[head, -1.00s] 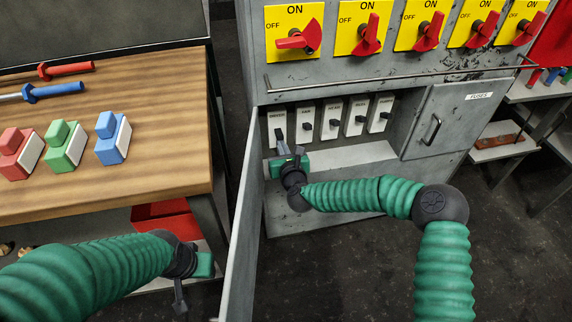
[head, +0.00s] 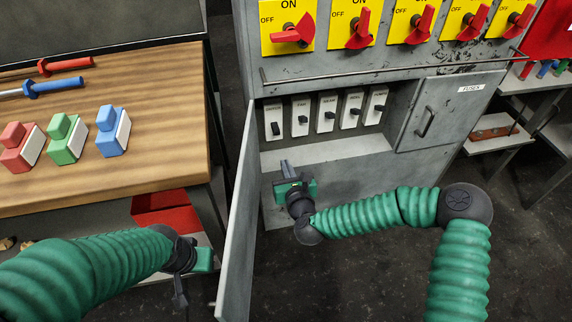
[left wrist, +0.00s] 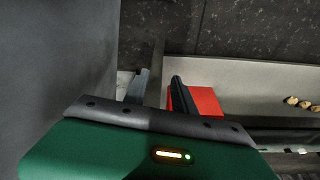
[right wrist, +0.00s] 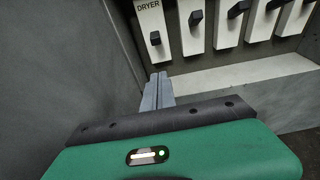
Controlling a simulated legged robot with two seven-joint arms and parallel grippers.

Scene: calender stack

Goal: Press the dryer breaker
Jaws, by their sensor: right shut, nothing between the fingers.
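The dryer breaker (head: 274,124) is the leftmost white plate in the cabinet recess. Its dark toggle sits low on the plate, lower than the toggles beside it. The right wrist view shows the breaker labelled DRYER (right wrist: 153,28) at the top, its toggle uncovered. My right gripper (head: 287,168) is shut and empty, below and apart from the breaker, in front of the recess's lower ledge. In the right wrist view its fingertips (right wrist: 159,82) are together, below the toggle. My left gripper (head: 180,290) is at lower left; its fingers (left wrist: 158,88) are apart in the left wrist view.
Several other breakers (head: 327,112) stand in a row to the right. An open cabinet door (head: 240,220) stands close left of my right gripper. A closed fuses door (head: 440,115) is at right. A wooden bench (head: 160,100) is at left.

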